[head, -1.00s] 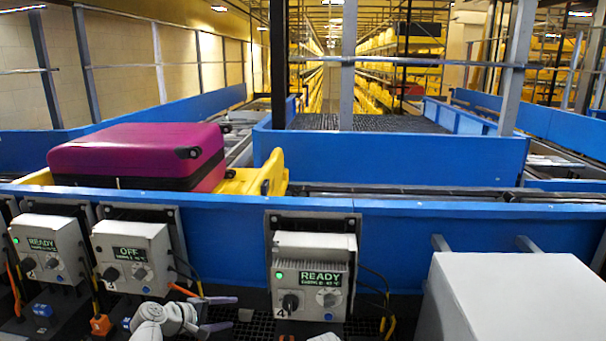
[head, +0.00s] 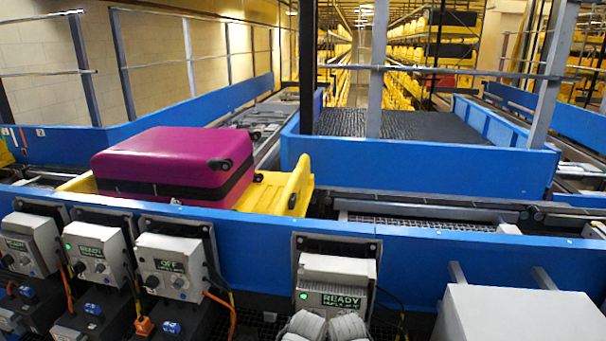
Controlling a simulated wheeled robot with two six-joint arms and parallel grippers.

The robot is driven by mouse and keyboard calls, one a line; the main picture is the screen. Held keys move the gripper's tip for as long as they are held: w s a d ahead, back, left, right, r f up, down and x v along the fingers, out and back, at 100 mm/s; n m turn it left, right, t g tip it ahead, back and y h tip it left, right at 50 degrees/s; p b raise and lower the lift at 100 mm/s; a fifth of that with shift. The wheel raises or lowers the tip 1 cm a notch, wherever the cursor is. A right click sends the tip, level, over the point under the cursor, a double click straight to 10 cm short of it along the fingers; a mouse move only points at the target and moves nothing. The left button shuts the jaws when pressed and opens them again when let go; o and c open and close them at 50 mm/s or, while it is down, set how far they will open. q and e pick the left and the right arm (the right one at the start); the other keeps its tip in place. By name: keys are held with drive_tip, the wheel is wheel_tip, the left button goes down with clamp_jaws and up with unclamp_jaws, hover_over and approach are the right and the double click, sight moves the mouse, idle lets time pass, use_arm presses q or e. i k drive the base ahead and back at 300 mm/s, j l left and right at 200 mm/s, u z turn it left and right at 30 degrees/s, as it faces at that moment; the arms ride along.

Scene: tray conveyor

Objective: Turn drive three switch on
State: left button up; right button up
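The control box showing OFF (head: 160,248) is third from the left in the head view, just left of the box marked 4 in the earlier frame; its own number is not readable. Its display (head: 170,266) reads OFF and no green light shows. A black rotary switch (head: 152,282) sits at its lower left, with a second knob (head: 178,283) to the right. Two pale rounded parts of my arms show at the bottom edge, in front of the box with READY (head: 337,268). No fingers of either gripper are visible.
Two more boxes stand at left; one reads READY (head: 92,250) with a green light, the leftmost (head: 30,245) is cut off. A magenta suitcase (head: 175,165) lies in a yellow tray (head: 290,195) behind the blue conveyor wall (head: 440,255). A white cabinet (head: 520,318) stands at lower right.

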sight(153, 282)
drive_tip(key=u, duration=1.3)
drive_tip(key=i+j+z, duration=0.25)
drive_tip(key=i+j, duration=0.15)
drive_tip(key=j, duration=0.2)
